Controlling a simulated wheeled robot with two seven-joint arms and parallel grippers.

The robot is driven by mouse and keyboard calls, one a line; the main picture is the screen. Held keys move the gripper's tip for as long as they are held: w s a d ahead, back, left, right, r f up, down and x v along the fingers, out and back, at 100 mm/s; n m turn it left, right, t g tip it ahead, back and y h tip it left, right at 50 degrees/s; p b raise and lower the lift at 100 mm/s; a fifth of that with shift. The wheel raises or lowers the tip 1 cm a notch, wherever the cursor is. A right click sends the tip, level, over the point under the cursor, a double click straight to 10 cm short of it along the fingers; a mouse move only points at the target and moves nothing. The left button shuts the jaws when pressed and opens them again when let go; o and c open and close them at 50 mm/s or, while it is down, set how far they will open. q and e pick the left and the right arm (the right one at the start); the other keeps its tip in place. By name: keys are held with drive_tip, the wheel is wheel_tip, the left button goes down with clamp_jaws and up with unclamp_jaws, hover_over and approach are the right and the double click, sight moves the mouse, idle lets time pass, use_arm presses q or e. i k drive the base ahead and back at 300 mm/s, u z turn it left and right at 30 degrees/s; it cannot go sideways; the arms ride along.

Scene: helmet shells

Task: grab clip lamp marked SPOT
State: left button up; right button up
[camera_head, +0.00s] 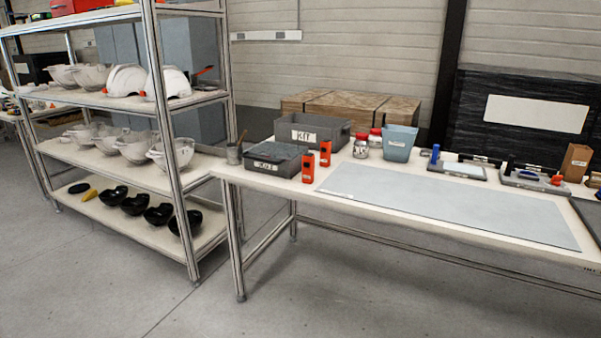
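Two small upright orange-red items stand on the white workbench (300,192) near its left end. One orange-red item (308,168) is nearer the front edge. The other orange-red item (325,153) stands just behind it to the right. Each carries a small marking that is too small to read. I cannot tell whether either is a clip lamp, and I see no readable SPOT label. Neither of my grippers is in view.
Jars (361,148) and a blue-grey bucket (399,143) stand to the right. A pale mat (450,205) lies clear. Left, a shelf rack (110,178) holds helmet shells.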

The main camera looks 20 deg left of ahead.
sight(308, 174)
drive_tip(key=u, duration=0.7)
drive_tip(key=i, duration=0.7)
drive_tip(key=u, duration=0.45)
drive_tip(key=i, duration=1.25)
drive_tip(key=z, duration=0.7)
